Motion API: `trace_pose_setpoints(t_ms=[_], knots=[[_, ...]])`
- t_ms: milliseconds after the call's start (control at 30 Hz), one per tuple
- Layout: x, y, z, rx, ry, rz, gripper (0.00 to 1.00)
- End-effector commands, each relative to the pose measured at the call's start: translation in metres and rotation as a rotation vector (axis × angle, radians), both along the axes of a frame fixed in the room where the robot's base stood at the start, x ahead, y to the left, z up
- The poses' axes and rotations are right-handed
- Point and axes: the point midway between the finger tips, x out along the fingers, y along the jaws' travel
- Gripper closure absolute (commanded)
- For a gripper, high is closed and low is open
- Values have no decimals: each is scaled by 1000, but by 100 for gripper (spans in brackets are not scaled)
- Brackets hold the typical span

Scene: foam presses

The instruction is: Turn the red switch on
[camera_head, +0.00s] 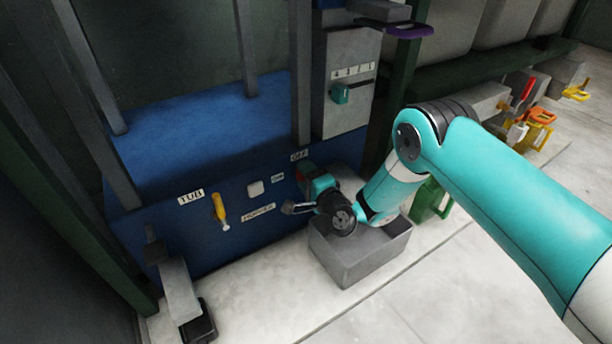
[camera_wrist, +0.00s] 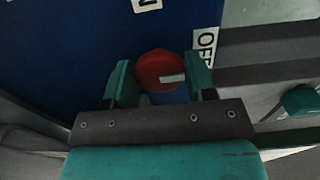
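The red switch (camera_wrist: 160,68) is a round red knob with a small pale mark on the blue panel. It sits between the two teal fingers of my gripper (camera_wrist: 163,80) in the wrist view. The fingers are spread, one on each side of the knob; whether they touch it I cannot tell. The OFF label (camera_wrist: 205,46) is just right of the knob, and part of another label (camera_wrist: 146,4) shows above. In the head view my gripper (camera_head: 311,182) is at the panel below the OFF label (camera_head: 299,155), beside the ON label (camera_head: 277,177), and mostly hides the switch.
A grey open bin (camera_head: 350,265) stands on the floor under my wrist, close to the panel. A yellow lever (camera_head: 220,210) and a white button (camera_head: 255,189) are to the left. A grey box with a teal knob (camera_head: 340,93) is above. A green can (camera_head: 432,200) stands to the right.

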Motion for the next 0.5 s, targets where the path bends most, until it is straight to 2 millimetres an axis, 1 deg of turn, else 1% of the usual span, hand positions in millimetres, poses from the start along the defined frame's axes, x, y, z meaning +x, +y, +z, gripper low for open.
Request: trace_pose_setpoints(t_ms=[267,500], knots=[[0,0,0,-8,-6,0,73],[0,0,1,-83,-56,0,73]])
